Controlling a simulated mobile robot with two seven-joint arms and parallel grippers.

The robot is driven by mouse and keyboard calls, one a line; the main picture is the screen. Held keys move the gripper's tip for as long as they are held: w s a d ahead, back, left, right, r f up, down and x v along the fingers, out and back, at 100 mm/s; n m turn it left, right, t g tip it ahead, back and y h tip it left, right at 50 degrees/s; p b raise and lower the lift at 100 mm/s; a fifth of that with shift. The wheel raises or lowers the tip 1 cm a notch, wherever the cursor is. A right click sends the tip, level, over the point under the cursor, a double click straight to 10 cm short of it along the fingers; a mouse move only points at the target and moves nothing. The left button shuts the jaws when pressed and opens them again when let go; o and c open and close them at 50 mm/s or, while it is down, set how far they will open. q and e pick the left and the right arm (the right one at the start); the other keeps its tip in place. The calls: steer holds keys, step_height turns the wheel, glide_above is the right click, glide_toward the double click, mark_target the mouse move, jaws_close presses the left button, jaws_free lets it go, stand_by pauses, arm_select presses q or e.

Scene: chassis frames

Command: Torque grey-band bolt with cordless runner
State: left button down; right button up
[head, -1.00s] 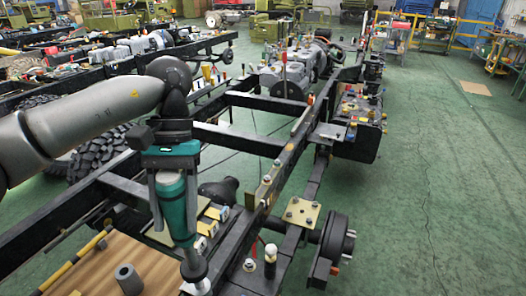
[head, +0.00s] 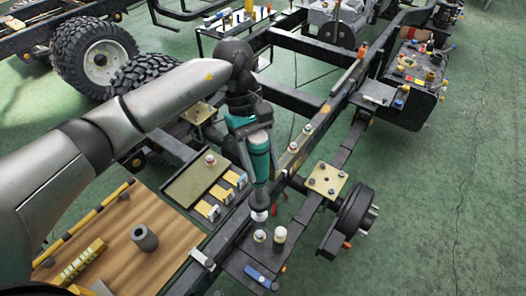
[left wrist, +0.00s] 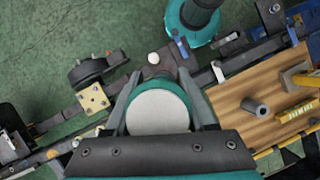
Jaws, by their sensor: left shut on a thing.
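My left gripper (head: 246,148) is shut on the teal cordless runner (head: 260,160), holding it upright with its nose down over the dark chassis rail. The left wrist view shows the runner's pale round end (left wrist: 160,112) between the fingers (left wrist: 160,100). The runner's nose is right by a pale-headed bolt (head: 260,236); I cannot tell whether they touch. A white-topped black post (head: 280,234) stands just right of it; its white top also shows in the left wrist view (left wrist: 154,58). Any grey band is too small to make out. My right gripper is out of view.
A brass-coloured plate with several bolts (head: 326,180) and a wheel hub (head: 355,212) lie to the right. A wooden board (head: 165,265) bears a grey cylinder (head: 145,238) and a yellow block (head: 83,262). Small yellow-and-white blocks (head: 222,194) sit left of the runner.

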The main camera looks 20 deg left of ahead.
mark_target(263, 186)
arm_select(q)
steer(key=shift+d+f+n+t+h+p, duration=0.1)
steer(key=shift+n+t+h+p, duration=0.1)
steer(key=shift+n+p, duration=0.3)
steer(key=shift+d+f+n+t+h+p, duration=0.1)
steer(key=shift+n+t+p, duration=0.1)
steer(key=shift+n, duration=0.5)
steer(key=shift+f+n+t, duration=0.25)
steer(key=shift+n+t, duration=0.05)
steer(key=shift+n, duration=0.3)
steer(key=shift+f, duration=0.95)
step_height(263, 186, down, 5)
steer(key=b, duration=0.3)
steer(key=shift+w, duration=0.1)
steer(key=shift+f+b, duration=0.35)
steer(key=shift+b, duration=0.3)
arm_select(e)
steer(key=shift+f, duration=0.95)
arm_select(q)
steer(key=shift+b, duration=0.55)
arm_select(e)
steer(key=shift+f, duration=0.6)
arm_select(q)
steer(key=shift+f+b, duration=1.15)
steer(key=shift+b, duration=0.3)
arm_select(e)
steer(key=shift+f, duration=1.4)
